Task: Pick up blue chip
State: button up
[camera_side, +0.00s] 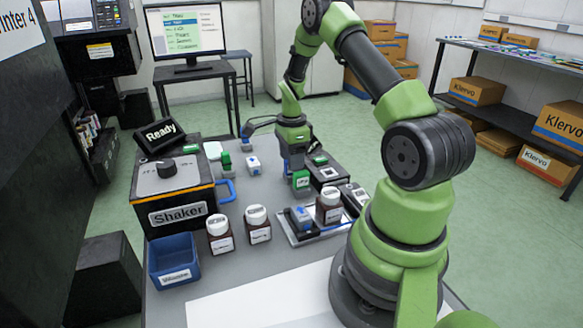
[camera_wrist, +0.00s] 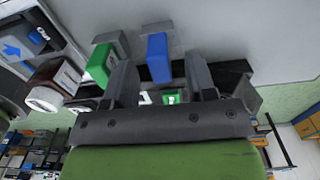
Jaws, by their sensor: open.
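In the wrist view a blue chip (camera_wrist: 158,58) stands in a grey holder, between the two dark fingers of my gripper (camera_wrist: 160,72). The fingers are apart, with a gap visible on each side of the chip. A green chip (camera_wrist: 100,63) in a similar holder is just left of the left finger. In the side view my gripper (camera_side: 293,157) points down at the table by a green chip (camera_side: 301,180); the blue chip there is mostly hidden. Another blue chip (camera_side: 254,163) lies farther left on the table, near a second green chip (camera_side: 226,160).
A dark device (camera_side: 328,174) stands right of my gripper. In front are bottles with white caps (camera_side: 257,215) and a tray (camera_side: 317,234) with a blue-topped item. The shaker (camera_side: 180,215) and a blue bin (camera_side: 174,261) are at left. White paper (camera_side: 250,310) lies at the front.

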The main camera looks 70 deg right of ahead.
jog(key=shift+f, duration=0.6)
grip_shut()
notch_tip(320, 180, up, 13)
dwell(0.6)
